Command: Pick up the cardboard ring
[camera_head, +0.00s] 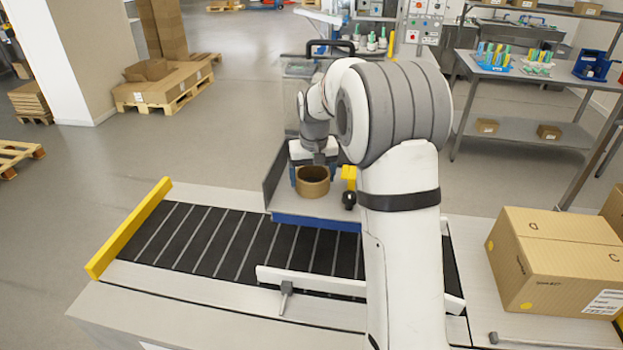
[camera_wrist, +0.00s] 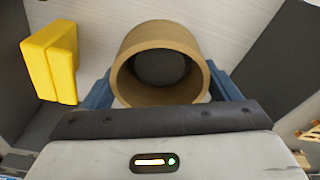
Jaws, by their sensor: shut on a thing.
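The cardboard ring (camera_head: 313,188) is a short brown tube with an open middle. In the head view it is at the metal tray beyond the conveyor belt. My gripper (camera_head: 311,178) is shut on the ring, with one blue finger on each side. In the wrist view the ring (camera_wrist: 160,62) lies between the two blue fingers of my gripper (camera_wrist: 160,85), its round opening facing the camera. Whether the ring touches the tray or hangs just above it, I cannot tell.
A yellow block (camera_head: 349,173) stands just right of the ring; it also shows in the wrist view (camera_wrist: 50,62). The metal tray (camera_head: 290,203) has grey side walls. The dark conveyor belt (camera_head: 220,240) lies in front, empty. A cardboard box (camera_head: 555,260) sits at the right.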

